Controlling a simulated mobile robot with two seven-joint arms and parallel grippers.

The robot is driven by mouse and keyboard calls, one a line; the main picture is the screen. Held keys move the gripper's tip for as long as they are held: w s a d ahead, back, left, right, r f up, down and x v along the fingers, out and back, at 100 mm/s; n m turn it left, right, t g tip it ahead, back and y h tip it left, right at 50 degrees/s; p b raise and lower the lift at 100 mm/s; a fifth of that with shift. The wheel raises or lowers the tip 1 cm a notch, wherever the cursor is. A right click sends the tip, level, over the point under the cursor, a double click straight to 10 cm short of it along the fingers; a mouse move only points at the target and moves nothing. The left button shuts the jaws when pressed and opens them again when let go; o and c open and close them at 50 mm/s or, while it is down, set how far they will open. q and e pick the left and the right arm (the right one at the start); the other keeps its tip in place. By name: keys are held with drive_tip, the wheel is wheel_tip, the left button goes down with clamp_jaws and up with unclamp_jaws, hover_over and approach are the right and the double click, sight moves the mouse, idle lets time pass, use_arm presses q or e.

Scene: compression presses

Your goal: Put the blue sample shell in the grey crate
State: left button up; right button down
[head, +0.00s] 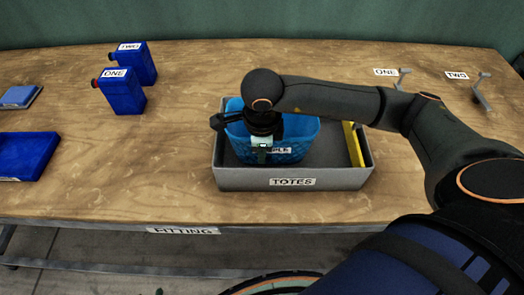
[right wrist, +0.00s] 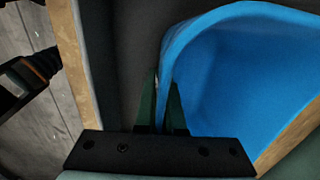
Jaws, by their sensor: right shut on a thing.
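The blue sample shell (head: 293,151) is an open, basket-like tub with a label partly hidden by my gripper. It is inside the grey crate (head: 230,179) labelled TOTES, toward its left and middle; I cannot tell whether it touches the crate floor. My right gripper (head: 263,152) points down at the shell's front wall. In the right wrist view the fingers (right wrist: 162,112) are shut on the rim of the blue shell (right wrist: 245,70), one on each side of the wall. My left gripper is not in view.
A yellow piece (head: 353,144) stands at the crate's right end. Blue canisters ONE (head: 122,92) and TWO (head: 138,64) stand at the left, with a blue tray (head: 28,156) nearer. Metal handles (head: 482,92) lie at the back right. The table's front edge is close to the crate.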

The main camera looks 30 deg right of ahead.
drive_tip(key=c, duration=1)
unclamp_jaws()
drive_tip(key=shift+f, duration=0.1)
drive_tip(key=r, duration=0.4)
drive_tip(key=s+r, duration=0.1)
drive_tip(key=r, duration=0.7)
drive_tip(key=shift+s+a+r+p, duration=0.15)
drive_tip(key=shift+s+a+p, duration=0.05)
drive_tip(key=shift+a+p, duration=0.2)
